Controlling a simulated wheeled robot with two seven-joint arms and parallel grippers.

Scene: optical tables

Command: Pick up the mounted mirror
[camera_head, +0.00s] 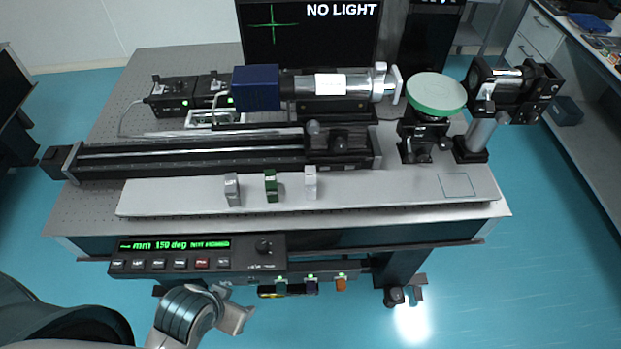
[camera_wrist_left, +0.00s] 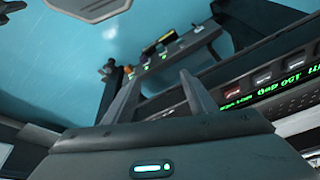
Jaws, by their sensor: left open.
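A black square mount on a silver post (camera_head: 481,134) with a black base stands at the table's right end in the head view. It is probably the mounted mirror (camera_head: 545,92), though its optical face cannot be made out clearly. A wide green disc (camera_head: 436,93) on a black stand is just left of it. My left gripper (camera_head: 236,304) is open and empty, low in front of the table and far from the mount. Its two spread fingers also show in the left wrist view (camera_wrist_left: 158,78), with no mirror between them. My right gripper is not in view.
A control box (camera_head: 197,256) and a rail with several small coloured items hang at the table's front edge, near my left gripper. A long black rail (camera_head: 190,158) and a laser-like tube (camera_head: 330,84) fill the back left. The pale plate (camera_head: 400,200) has a bare outlined square.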

